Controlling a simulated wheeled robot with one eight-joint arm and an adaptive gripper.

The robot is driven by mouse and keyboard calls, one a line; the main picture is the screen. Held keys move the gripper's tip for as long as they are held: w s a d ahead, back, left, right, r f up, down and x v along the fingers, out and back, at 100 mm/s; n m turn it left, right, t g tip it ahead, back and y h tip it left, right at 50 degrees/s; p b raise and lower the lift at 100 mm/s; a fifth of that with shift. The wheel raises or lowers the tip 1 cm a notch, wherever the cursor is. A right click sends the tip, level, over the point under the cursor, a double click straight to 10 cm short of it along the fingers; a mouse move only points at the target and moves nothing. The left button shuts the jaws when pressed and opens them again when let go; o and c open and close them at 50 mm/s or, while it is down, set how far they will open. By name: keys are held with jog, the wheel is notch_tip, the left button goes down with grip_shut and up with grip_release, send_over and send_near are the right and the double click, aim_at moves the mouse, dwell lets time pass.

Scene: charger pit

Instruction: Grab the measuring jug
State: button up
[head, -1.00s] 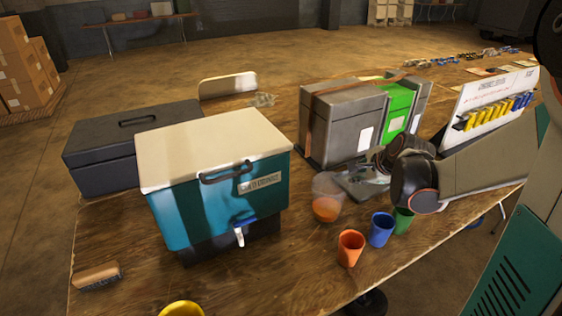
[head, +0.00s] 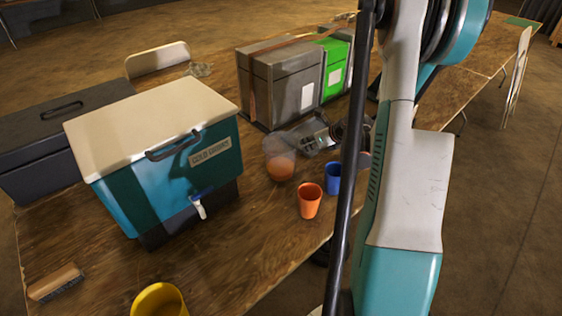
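The measuring jug (head: 279,160) appears to be the clear vessel with orange liquid in its lower part. It stands upright on the wooden table, right of the teal cooler box. My gripper (head: 312,140) is low over the table just right of and behind the jug, in front of the grey case. The fingers are small and blend with the dark background, so I cannot tell whether they are open or whether they touch the jug. My arm hides much of the right side of the view.
An orange cup (head: 309,202) and a blue cup (head: 333,178) stand close in front of the jug. The teal cooler box (head: 165,180) with a tap is at left, grey case (head: 285,85) behind. A brush (head: 56,283) and yellow container (head: 160,300) are near the front.

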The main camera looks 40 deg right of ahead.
aim_at(299, 153)
jog(key=shift+b+x, duration=1.5)
jog(key=shift+x, duration=1.9)
jog(key=shift+w+a+r, duration=0.1)
jog(key=shift+a+r, duration=0.05)
jog(key=shift+c, duration=0.3)
grip_shut()
